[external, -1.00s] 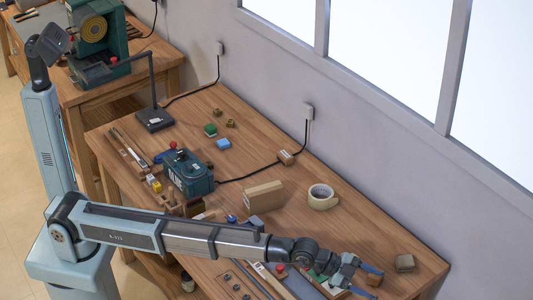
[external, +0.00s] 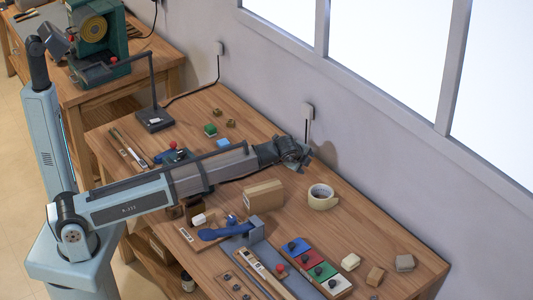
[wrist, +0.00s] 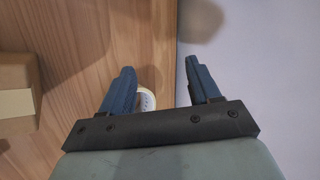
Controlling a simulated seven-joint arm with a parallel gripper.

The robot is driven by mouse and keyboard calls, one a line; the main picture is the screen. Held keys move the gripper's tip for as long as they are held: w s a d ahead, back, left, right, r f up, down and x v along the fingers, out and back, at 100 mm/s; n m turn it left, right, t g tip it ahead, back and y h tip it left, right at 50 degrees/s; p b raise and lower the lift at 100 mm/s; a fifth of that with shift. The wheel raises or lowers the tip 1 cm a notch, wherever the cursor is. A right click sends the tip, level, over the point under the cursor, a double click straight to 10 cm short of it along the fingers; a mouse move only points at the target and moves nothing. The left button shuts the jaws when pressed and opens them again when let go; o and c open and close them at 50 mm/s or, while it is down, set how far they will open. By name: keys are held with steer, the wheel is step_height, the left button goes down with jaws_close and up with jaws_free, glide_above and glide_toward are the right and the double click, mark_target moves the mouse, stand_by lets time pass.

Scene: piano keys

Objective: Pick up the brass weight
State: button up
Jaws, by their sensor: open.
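Two small brass-coloured pieces, one (external: 217,111) and another (external: 231,124), lie at the back left of the workbench in the external view. They are too small for me to tell which is the brass weight. My gripper (external: 305,158) is at the bench's back edge near the wall, to the right of both pieces and apart from them. In the wrist view my gripper (wrist: 163,80) has its two blue fingers spread with nothing between the tips. Neither brass piece shows in the wrist view.
A cardboard box (external: 263,195) and a tape roll (external: 322,196) stand near my gripper. Coloured key pads (external: 309,264) and several small blocks lie at the front right.

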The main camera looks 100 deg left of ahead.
steer(key=s+a+n+g+h, duration=0.1)
steer(key=s+a+n+g, duration=0.1)
steer(key=s+a, duration=0.5)
steer(key=s+a+n+g, duration=0.2)
steer(key=s+a, duration=0.1)
steer(key=s, duration=0.8)
steer(key=s+d+r+n+h, duration=0.1)
steer(key=s+d+n+h, duration=0.3)
steer(key=s, duration=0.6)
steer(key=s+a+r+n+h, duration=0.1)
steer(key=s+r+n+h, duration=0.15)
steer(key=s+n, duration=0.5)
steer(key=shift+m+t, duration=0.4)
steer(key=shift+m, duration=0.35)
steer(key=f, duration=0.2)
steer(key=s+f, duration=0.1)
steer(key=f, duration=0.3)
steer(key=shift+s+f, duration=0.4)
steer(key=shift+w+a+f, duration=0.1)
steer(key=shift+a+f, duration=0.05)
steer(key=shift+f, duration=1.6)
steer(key=shift+w+a+f, duration=0.1)
steer(key=shift+a+f, duration=0.05)
steer(key=shift+f, duration=1.6)
jaws_close()
